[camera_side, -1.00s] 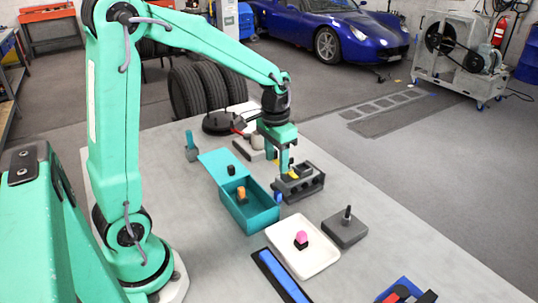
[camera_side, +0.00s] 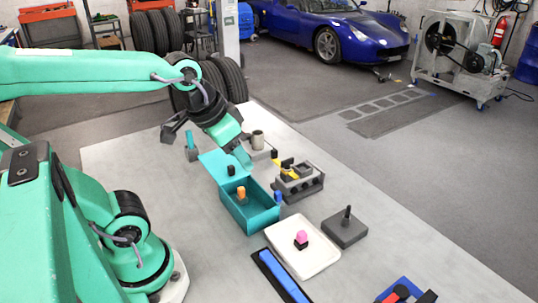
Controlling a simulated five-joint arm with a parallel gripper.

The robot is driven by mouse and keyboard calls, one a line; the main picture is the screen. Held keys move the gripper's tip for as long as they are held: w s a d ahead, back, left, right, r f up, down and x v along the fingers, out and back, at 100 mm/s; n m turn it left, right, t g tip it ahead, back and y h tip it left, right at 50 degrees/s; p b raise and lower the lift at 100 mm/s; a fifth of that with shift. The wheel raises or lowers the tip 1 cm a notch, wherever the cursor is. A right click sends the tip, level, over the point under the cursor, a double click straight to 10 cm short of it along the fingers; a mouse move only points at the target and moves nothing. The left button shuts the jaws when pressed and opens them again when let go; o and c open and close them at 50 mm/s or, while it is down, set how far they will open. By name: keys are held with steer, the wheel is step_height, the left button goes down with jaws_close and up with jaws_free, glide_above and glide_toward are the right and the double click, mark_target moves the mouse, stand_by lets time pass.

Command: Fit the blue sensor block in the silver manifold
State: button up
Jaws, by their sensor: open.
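The silver manifold (camera_side: 312,188) is a grey block with round holes along its side, on the table right of the teal box. A yellow piece (camera_side: 287,172) and dark parts sit at its top. The small blue block (camera_side: 278,196) stands upright at the right corner of the teal box, just left of the manifold's near end; whether it touches either is unclear. My gripper (camera_side: 239,153) is tilted down to the right above the teal lid, left of the manifold. It is open, and no held object shows. Its fingertips are hard to separate from the lid.
The teal box (camera_side: 245,217) holds an orange-topped piece. A white tray (camera_side: 318,262) carries a pink-topped piece. A grey block with a peg (camera_side: 345,228) stands to the right. A blue bar (camera_side: 280,277) lies in front.

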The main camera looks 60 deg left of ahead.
steer(key=shift+s+d+t, duration=0.2)
steer(key=shift+s+t, duration=0.1)
steer(key=shift+s, duration=0.55)
steer(key=shift+c, duration=0.6)
steer(key=shift+w, duration=0.1)
steer(key=g, duration=0.5)
glide_above(279, 192)
step_height(279, 192, down, 14)
steer(key=shift+d+f, duration=0.1)
steer(key=shift+f, duration=0.05)
steer(key=shift+f+g, duration=0.3)
steer(key=shift+f, duration=0.1)
steer(key=shift+f, duration=1.3)
